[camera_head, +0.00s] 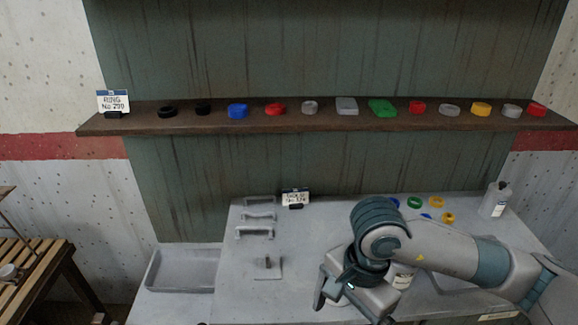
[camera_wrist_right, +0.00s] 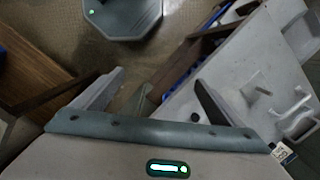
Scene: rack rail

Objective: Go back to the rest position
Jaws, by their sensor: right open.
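My right arm comes in from the right in the head view, over the grey table (camera_head: 300,225). Its gripper (camera_head: 349,306) is above the front of the table and points down toward the near side. In the right wrist view the two fingers of this gripper (camera_wrist_right: 160,80) stand apart with nothing between them. Floor and the table's edge show beyond them. My left gripper is not in view.
A brown shelf (camera_head: 290,122) holds several coloured rings and caps. On the table are grey brackets (camera_head: 255,233), a post on a plate (camera_head: 267,267), coloured rings (camera_head: 414,202) and a white bottle (camera_head: 495,199). A grey tray (camera_head: 183,270) is at left.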

